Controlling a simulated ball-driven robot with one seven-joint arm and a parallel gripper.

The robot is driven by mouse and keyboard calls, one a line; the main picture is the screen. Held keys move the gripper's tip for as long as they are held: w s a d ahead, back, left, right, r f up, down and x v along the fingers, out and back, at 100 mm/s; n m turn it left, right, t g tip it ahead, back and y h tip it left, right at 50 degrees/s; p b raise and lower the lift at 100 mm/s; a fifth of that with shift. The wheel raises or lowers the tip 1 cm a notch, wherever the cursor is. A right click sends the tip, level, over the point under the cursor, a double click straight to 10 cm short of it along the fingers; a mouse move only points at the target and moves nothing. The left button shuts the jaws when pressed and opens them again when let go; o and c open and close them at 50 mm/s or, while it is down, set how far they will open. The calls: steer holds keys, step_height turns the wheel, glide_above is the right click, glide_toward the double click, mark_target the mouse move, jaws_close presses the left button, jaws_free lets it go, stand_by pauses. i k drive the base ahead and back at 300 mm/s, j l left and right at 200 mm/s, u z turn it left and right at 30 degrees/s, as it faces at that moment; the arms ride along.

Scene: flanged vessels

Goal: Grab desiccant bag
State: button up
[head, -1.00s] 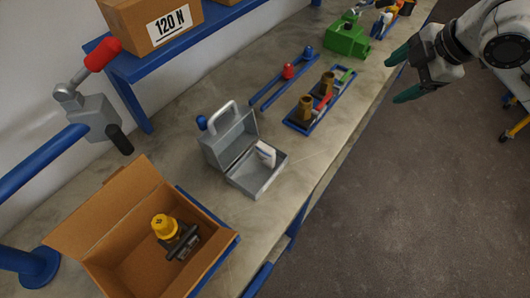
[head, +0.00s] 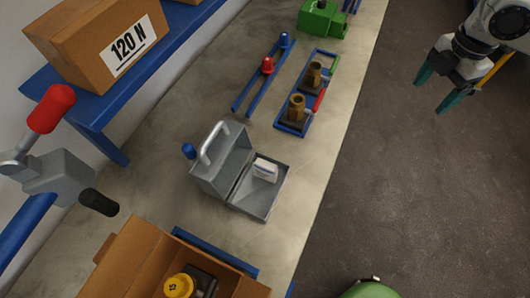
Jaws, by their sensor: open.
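A small white bag (head: 265,169), which looks like the desiccant bag, sits in an open grey metal case (head: 258,200) on the bench. The case's lid stands open on its left side, with a light handle on top. The bag leans near the case's far inner edge and its top is uncovered. My gripper (head: 432,91) is at the upper right over the dark floor, away from the bench. Its two teal fingers are apart with nothing between them. It is well to the right of and beyond the bag.
An open cardboard box (head: 125,262) with a yellow-capped part (head: 178,286) stands nearest. A blue rack (head: 292,127) with brass fittings lies beyond the case. A red-handled valve (head: 50,108) juts in at left. A box marked 120 N (head: 80,62) sits on a blue shelf.

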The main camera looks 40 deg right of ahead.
mark_target(263, 169)
steer(key=i+j+u, duration=0.1)
steer(key=j+u, duration=0.25)
steer(key=i+j+u, duration=0.15)
steer(key=u, duration=0.25)
